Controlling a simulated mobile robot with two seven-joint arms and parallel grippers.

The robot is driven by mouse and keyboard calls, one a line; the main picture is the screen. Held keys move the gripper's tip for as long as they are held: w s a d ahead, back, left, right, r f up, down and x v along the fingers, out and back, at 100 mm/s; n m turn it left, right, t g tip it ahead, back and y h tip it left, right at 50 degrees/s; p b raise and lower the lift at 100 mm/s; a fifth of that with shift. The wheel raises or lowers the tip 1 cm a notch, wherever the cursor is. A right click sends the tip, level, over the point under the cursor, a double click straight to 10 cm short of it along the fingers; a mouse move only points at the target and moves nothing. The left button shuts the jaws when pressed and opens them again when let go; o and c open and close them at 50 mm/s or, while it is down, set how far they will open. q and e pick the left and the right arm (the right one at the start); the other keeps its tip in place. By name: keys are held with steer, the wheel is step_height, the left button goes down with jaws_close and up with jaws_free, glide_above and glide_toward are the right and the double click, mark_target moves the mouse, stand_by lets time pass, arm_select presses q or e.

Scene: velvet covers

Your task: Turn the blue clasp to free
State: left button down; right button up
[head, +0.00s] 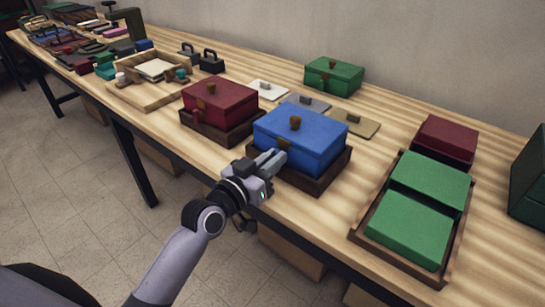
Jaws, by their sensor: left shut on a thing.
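A blue velvet-covered box (311,137) with a brass knob on its lid sits in a dark wooden base near the front edge of the table. Its brass clasp (285,143) shows on the front face, just above my gripper. My left gripper (272,160) is at the box's front left, its fingers shut at the clasp's lower part, which the fingers hide. The lid looks closed. How far the clasp is turned cannot be told. My right gripper is not in view.
A red box (219,102) on a dark base stands close on the left. A green box (333,76) stands behind. A tray (360,232) with green pads is at the right. Flat plates (354,123) lie behind the blue box. The table front (330,215) is bare.

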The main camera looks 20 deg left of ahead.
arm_select(q)
steer(key=n+p, duration=0.1)
steer(key=n, duration=0.1)
steer(key=shift+r+n+p, duration=0.1)
steer(key=shift+n+p, duration=0.2)
steer(key=shift+a+n+p, duration=0.1)
steer(key=shift+n+p, duration=0.3)
steer(key=shift+n, duration=0.5)
steer(key=n+p, duration=0.1)
steer(key=n, duration=0.2)
steer(key=shift+n, duration=0.3)
steer(key=n+p, duration=0.1)
steer(key=n, duration=0.2)
steer(key=shift+n, duration=0.3)
steer(key=n, duration=0.4)
steer(key=shift+a+f+n+p, duration=0.1)
steer(key=shift+f+n+p, duration=0.2)
steer(key=shift+n, duration=0.1)
steer(key=c, duration=1.1)
jaws_free()
